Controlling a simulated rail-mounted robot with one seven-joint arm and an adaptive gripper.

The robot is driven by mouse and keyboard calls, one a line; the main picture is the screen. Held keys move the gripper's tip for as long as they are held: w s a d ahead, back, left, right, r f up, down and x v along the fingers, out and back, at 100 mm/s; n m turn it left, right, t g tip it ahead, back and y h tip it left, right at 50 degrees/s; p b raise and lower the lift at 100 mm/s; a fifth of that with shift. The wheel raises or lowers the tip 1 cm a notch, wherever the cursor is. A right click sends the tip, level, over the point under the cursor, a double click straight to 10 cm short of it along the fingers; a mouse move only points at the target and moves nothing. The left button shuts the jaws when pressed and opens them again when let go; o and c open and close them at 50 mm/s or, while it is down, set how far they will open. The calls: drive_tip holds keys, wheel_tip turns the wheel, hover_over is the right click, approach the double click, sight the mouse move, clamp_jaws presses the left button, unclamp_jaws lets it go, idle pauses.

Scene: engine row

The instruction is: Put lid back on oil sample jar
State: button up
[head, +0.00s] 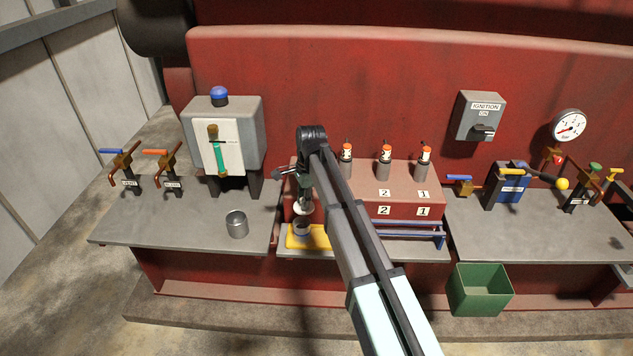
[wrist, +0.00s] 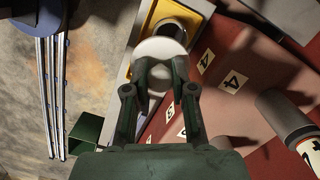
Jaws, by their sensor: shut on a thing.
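The lid is a round white disc (head: 302,209); it also shows in the wrist view (wrist: 158,50). My gripper (head: 304,200) is shut on the lid, with its two fingers on either side of it in the wrist view (wrist: 160,72). The oil sample jar, a small grey metal cup (head: 301,228), stands upright on a yellow tray (head: 318,243). The lid is held just above the jar in the head view; whether they touch is hard to tell. In the wrist view the lid hides most of what lies beneath it.
An open metal cup (head: 237,224) stands on the left bench. A red block with numbered labels (head: 405,195) and several capped cylinders (head: 384,165) rises behind and right of the tray. Blue rails (head: 410,234) run along its front. A green bin (head: 480,292) sits lower right.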

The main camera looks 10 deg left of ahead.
sight(301, 214)
drive_tip(key=shift+w+a+f, duration=0.45)
drive_tip(key=shift+a+f, duration=0.15)
drive_tip(key=shift+f, duration=0.15)
drive_tip(key=shift+w+f, duration=0.1)
drive_tip(key=shift+w, duration=0.1)
drive_tip(key=shift+f+b, duration=1.65)
drive_tip(key=shift+f, duration=1.4)
drive_tip(key=shift+f+p, duration=0.2)
drive_tip(key=shift+p, duration=0.1)
drive_tip(key=o, duration=1.3)
drive_tip(key=shift+o, duration=0.2)
drive_tip(key=shift+r, duration=0.1)
drive_tip(key=shift+r+p, duration=1.9)
drive_tip(key=shift+r, duration=1.55)
